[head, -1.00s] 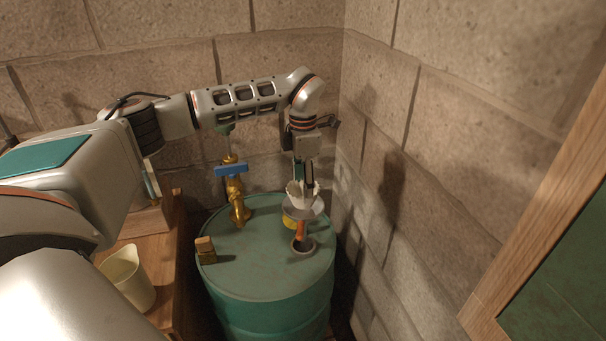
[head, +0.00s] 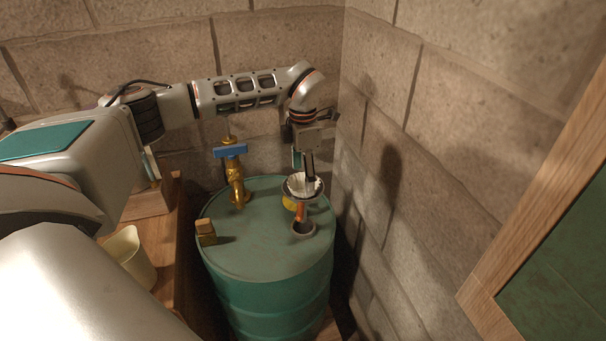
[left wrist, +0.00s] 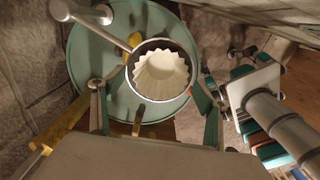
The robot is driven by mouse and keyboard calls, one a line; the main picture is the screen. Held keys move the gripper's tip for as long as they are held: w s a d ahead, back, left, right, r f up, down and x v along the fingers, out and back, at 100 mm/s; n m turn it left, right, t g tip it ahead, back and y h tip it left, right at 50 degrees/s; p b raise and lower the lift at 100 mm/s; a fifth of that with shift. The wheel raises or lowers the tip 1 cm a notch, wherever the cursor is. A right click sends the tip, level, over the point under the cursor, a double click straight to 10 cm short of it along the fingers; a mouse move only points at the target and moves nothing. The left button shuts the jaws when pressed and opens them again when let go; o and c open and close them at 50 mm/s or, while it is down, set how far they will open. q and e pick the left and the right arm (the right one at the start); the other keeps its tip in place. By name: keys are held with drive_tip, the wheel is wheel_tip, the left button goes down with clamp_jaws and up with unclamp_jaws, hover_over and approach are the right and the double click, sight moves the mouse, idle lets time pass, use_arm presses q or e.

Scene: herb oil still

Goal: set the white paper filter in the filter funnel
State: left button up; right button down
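The white paper filter (head: 304,184) is a fluted cup. It sits inside the filter funnel (head: 291,193), which stands over the green drum near the wall corner. In the left wrist view the filter (left wrist: 161,73) lies within the dark round rim of the funnel (left wrist: 129,70), roughly centred. My left gripper (head: 304,172) points down just above the funnel. In the left wrist view its fingers (left wrist: 150,93) are spread wide, one on each side of the funnel, with a gap to the filter. Whether a fingertip touches the rim cannot be told. My right gripper is out of view.
The green drum (head: 255,225) carries a brass valve with a blue handle (head: 231,151), a small brass block (head: 205,231) and a round collar (head: 303,229) below the funnel. A cream beaker (head: 130,256) stands on the wooden bench at left. Stone walls are close behind and right.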

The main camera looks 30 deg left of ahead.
use_arm(q)
wheel_tip(320, 180, up, 12)
idle(0.7)
idle(0.4)
